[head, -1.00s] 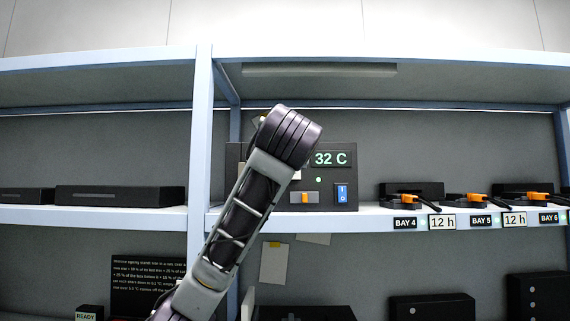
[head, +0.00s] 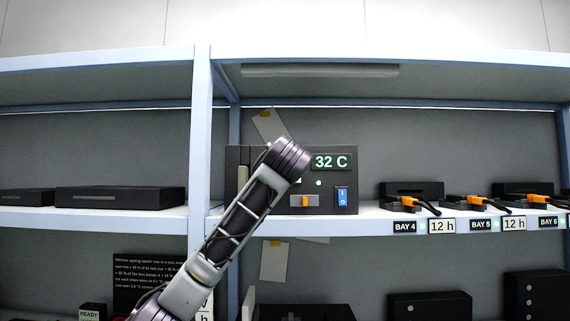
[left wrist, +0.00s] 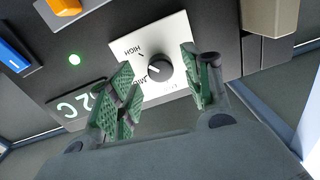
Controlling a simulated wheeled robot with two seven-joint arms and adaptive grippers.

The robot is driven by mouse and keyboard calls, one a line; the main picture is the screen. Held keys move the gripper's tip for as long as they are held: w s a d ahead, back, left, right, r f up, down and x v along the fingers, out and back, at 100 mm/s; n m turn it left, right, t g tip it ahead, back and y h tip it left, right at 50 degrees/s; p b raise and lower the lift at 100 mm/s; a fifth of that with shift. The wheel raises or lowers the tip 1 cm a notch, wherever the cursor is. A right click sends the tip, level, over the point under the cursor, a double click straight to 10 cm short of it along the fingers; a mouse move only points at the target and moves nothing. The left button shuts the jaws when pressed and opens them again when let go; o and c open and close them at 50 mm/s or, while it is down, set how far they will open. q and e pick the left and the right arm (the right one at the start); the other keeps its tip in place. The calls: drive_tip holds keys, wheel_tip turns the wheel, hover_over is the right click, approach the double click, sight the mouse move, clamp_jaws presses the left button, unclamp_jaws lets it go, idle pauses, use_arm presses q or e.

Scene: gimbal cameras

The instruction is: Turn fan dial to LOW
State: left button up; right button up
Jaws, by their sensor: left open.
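My right gripper is not in view.
The box carries a 32 C display (head: 331,162), a green light (head: 319,183), an orange switch (head: 305,201) and a blue rocker switch (head: 342,197). A beige block (left wrist: 270,17) sticks out beside the dial plate. A shelf post (head: 203,150) stands left of the box.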

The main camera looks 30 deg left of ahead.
use_arm(q)
drive_tip(key=shift+x, duration=1.05)
drive_tip(key=c, duration=1.1)
drive_tip(key=shift+o, duration=0.2)
